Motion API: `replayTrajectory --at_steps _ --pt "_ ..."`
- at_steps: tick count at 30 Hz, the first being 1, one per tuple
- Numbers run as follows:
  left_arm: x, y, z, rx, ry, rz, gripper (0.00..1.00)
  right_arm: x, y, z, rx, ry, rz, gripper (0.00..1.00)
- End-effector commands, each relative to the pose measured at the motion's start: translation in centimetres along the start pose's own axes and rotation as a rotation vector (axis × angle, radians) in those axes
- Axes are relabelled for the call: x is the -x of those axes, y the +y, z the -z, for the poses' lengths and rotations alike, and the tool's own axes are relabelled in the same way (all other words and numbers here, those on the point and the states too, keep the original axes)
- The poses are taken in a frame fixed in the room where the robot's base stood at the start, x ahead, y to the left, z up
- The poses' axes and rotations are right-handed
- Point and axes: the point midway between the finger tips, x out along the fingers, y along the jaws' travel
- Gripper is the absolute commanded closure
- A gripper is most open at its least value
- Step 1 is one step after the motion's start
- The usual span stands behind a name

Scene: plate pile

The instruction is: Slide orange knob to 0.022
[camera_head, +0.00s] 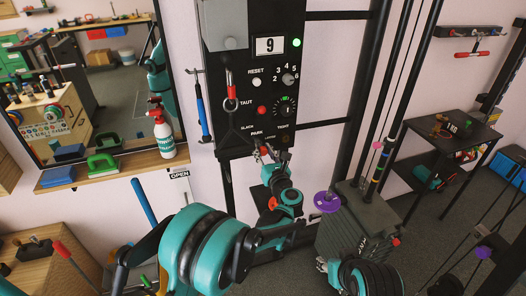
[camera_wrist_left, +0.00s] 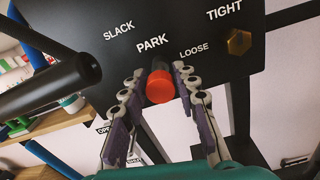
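The orange knob (camera_wrist_left: 160,87) shows in the left wrist view as a round orange-red cap on a short dark stem. It sits below the word PARK at the lower edge of the black panel (camera_wrist_left: 185,62). My left gripper (camera_wrist_left: 158,72) has one finger on each side of the knob, with what look like narrow gaps beside the cap. In the head view my left gripper (camera_head: 268,154) is at the panel's bottom edge, where the knob is small and partly hidden.
The panel carries a display reading 9 (camera_head: 270,45), a lit green lamp (camera_head: 297,43), a red button (camera_head: 262,110) and a dial (camera_head: 284,107). A brass hex nut (camera_wrist_left: 239,41) is right of the knob. A dark bar (camera_wrist_left: 50,85) crosses the wrist view's left side.

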Motion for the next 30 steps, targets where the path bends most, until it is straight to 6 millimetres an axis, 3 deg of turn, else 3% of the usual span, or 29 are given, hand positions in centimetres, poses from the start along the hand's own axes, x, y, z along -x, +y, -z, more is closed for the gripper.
replayTrajectory --at_steps 1,2,3,8,15,22,23,24,25,30 --pt "0.0 0.0 0.0 0.0 0.0 0.0 0.91 0.0 0.0 0.0 0.0 0.0 0.0 0.6" --pt "0.0 0.0 0.0 0.0 0.0 0.0 0.99 0.0 0.0 0.0 0.0 0.0 0.0 0.6" --pt "0.0 0.0 0.0 0.0 0.0 0.0 1.0 0.0 0.0 0.0 0.0 0.0 0.0 0.6" --pt "-0.1 0.0 0.0 0.0 0.0 0.0 1.0 0.0 0.0 0.0 0.0 0.0 0.0 0.6" --pt "-2.6 0.0 0.0 0.0 0.0 -0.001 1.0 0.0 0.0 0.0 0.0 0.0 0.0 0.6" --pt "-2.7 0.0 -0.1 -0.001 -0.001 0.0 1.0 0.0 0.0 0.0 0.0 0.0 0.0 0.6" --pt "-2.7 0.0 -0.1 -0.001 -0.001 0.0 0.68 0.0 0.0 0.0 0.0 0.0 0.0 0.6" --pt "-2.7 0.0 -0.1 -0.001 -0.001 0.0 0.58 0.0 0.0 0.0 0.0 0.0 0.0 0.6" --pt "-2.6 0.0 -0.1 -0.001 -0.001 0.0 0.54 0.0 0.0 0.0 0.0 0.0 0.0 0.6" --pt "-2.6 0.0 0.0 -0.001 0.0 0.0 0.54 0.0 0.0 0.0 0.0 0.0 0.0 0.6"
